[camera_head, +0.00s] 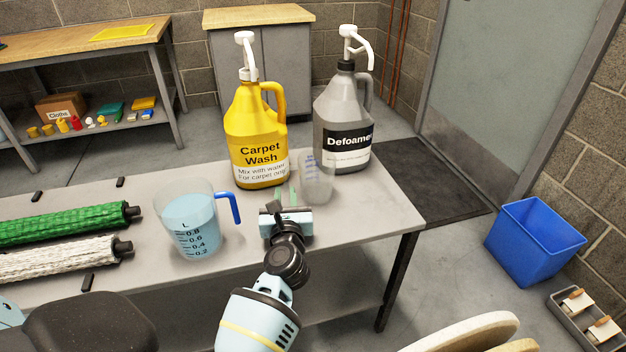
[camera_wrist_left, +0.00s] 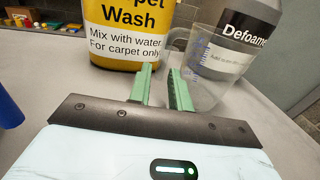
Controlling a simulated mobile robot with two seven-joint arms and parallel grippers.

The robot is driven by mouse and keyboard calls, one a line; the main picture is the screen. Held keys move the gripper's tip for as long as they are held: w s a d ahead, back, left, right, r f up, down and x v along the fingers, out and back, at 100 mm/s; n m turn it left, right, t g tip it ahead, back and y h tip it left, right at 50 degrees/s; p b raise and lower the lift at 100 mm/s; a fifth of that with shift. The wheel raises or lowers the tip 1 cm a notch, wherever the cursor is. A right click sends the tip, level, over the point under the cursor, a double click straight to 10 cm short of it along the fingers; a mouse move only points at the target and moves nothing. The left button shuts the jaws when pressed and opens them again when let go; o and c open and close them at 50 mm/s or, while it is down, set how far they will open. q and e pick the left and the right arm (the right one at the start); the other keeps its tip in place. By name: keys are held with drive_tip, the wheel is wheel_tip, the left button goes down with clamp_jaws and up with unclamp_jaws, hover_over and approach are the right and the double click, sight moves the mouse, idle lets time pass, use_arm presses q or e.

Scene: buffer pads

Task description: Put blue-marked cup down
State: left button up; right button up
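The blue-marked cup (camera_head: 318,172) is a clear measuring cup with blue graduations. It stands upright on the grey table (camera_head: 350,240), in front of the Defoamer bottle, and looks empty. In the left wrist view the cup (camera_wrist_left: 208,75) is at the right, its clear handle towards the fingers. My left gripper (camera_head: 293,190) is just left of the cup at its handle side. In the left wrist view its green fingers (camera_wrist_left: 160,72) are a short gap apart, with nothing clearly seen between them. The handle's lower part is hidden behind the right finger. My right gripper is not in view.
A yellow Carpet Wash bottle (camera_head: 257,135) and a grey Defoamer bottle (camera_head: 342,120) stand behind. A jug (camera_head: 190,222) of light blue liquid with a blue handle stands left of my gripper. Green (camera_head: 60,228) and white (camera_head: 60,260) rollers lie at left. The table's right front is clear.

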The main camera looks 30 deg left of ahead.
sight(286, 185)
use_arm(q)
drive_tip(key=b+x, duration=0.1)
drive_tip(key=x, duration=0.4)
drive_tip(key=shift+w+d, duration=0.15)
clamp_jaws()
